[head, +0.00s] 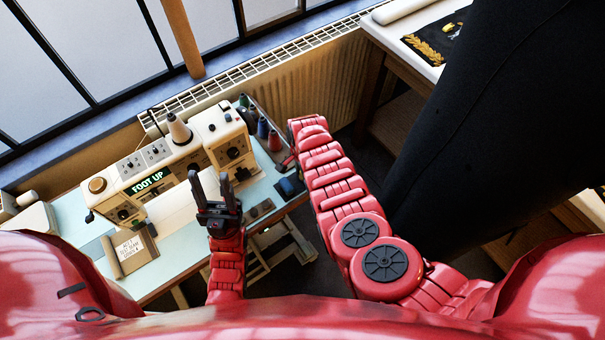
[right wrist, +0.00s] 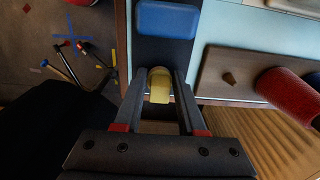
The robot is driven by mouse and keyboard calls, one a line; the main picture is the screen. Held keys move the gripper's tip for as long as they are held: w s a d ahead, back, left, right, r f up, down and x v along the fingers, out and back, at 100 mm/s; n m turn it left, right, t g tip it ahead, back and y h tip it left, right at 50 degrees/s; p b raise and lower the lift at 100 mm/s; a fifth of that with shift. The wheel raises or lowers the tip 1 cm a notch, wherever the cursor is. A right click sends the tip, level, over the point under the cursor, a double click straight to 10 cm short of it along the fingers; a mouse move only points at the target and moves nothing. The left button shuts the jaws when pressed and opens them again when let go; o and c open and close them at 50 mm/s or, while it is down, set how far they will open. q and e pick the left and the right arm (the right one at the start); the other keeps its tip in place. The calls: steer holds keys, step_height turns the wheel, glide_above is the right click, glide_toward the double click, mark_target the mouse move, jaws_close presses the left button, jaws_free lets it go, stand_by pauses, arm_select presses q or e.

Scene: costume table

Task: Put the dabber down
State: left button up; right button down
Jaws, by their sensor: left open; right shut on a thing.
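My right gripper (right wrist: 160,78) is shut on a small yellowish thing, which I take to be the dabber (right wrist: 159,92). My left gripper (head: 211,183) is open and empty in front of the sewing machine.
The sewing machine (head: 165,165) reads FOOT UP. Thread cones (head: 262,127) stand behind the pad; a red one (right wrist: 287,96) is on a wooden board (right wrist: 228,76) right of my right gripper. A big black shape (head: 480,120) fills the head view's right.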

steer(key=shift+f, duration=0.15)
steer(key=c, duration=0.9)
jaws_free()
steer(key=shift+f, duration=0.1)
steer(key=shift+c, duration=0.2)
steer(key=o, duration=0.4)
steer(key=shift+o, duration=0.2)
